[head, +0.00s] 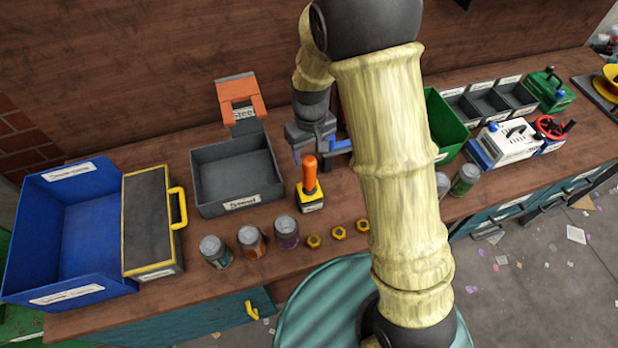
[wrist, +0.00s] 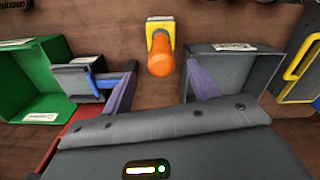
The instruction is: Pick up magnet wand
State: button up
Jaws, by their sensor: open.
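The magnet wand has an orange handle and a yellow-edged base with a white label. My gripper (head: 315,152) is open and empty, behind the wand in the head view. In the wrist view the purple fingers of my gripper (wrist: 161,75) are spread to either side of the handle, with visible gaps.
The grey bin (head: 205,205) is left of my gripper. A grey item with a blue handle (wrist: 98,82) sits close by one finger. Several cans and brass nuts (head: 339,233) lie along the front edge. A blue bin (head: 45,235) and green bin (head: 445,128) flank the area.

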aim_at(310, 159)
jog(key=shift+f, duration=1.7)
jog(key=shift+f+p, duration=0.1)
jog(key=shift+p, duration=0.2)
jog(key=shift+w+a+f+p, duration=0.1)
jog(key=shift+f+p, duration=0.35)
jog(key=shift+f, duration=0.8)
jog(key=shift+a+f+p, duration=0.1)
jog(key=shift+f+p, duration=0.35)
jog(key=shift+f, duration=0.8)
jog(key=c, duration=1.2)
jog(key=shift+o, duration=0.2)
jog(key=shift+r, duration=0.1)
